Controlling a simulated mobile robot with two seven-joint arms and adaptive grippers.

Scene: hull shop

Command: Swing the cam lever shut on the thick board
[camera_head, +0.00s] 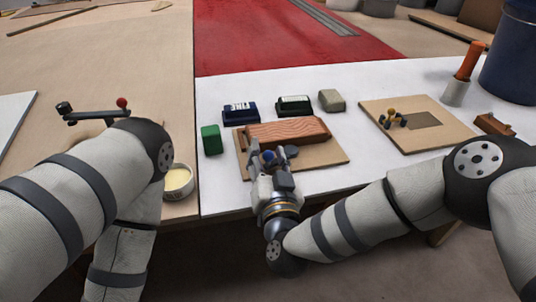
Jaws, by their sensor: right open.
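The thick board (297,131), reddish brown with wavy grain, lies on a tan base panel (330,157) on the white-topped table. At its front edge is a dark round piece (291,151), which looks like part of the cam. A small blue ball (268,156), possibly the lever's knob, shows at my right gripper's fingertips. My right gripper (266,163) is open at the board's near side and covers most of the lever. I cannot tell whether its fingers touch the knob. My left arm folds down at the left, and its gripper is out of view.
Blue (240,115) and dark green (294,104) boxes, a grey block (331,100) and a green block (211,139) stand around the panel. A red-knobbed lever (122,103) is left.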

